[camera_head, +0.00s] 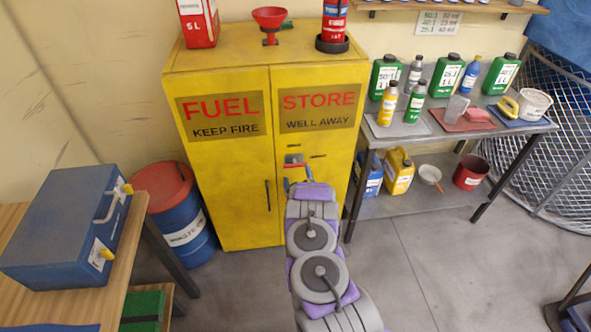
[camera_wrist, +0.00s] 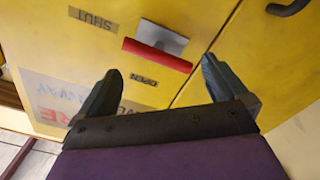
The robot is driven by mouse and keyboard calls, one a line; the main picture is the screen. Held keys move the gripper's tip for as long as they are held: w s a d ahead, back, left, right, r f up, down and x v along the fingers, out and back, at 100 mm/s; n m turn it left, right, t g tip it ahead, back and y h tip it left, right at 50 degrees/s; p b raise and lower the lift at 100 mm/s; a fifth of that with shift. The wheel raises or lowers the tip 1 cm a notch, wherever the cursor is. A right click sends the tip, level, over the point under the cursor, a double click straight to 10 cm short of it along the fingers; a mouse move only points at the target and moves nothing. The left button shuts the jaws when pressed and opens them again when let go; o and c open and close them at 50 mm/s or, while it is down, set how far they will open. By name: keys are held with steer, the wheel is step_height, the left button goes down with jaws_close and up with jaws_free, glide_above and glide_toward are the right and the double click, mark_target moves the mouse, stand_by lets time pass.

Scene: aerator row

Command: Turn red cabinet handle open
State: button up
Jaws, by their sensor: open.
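The yellow fuel cabinet (camera_head: 230,165) stands against the wall with two doors. Its red handle (camera_wrist: 157,55) shows in the wrist view as a red bar beside a grey metal plate (camera_wrist: 162,38). The bar lies between a SHUT label (camera_wrist: 93,19) and an OPEN label (camera_wrist: 144,78).
A black pull handle (camera_head: 268,195) is on the left door. A blue drum (camera_head: 184,228) and a bench with a blue case (camera_head: 62,225) stand at left. A bench with bottles (camera_head: 465,127) stands close at right.

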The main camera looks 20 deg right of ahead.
mark_target(296, 165)
steer(key=shift+b+x, duration=0.6)
steer(key=shift+x, duration=2.4)
steer(key=shift+d, duration=0.1)
jaws_close()
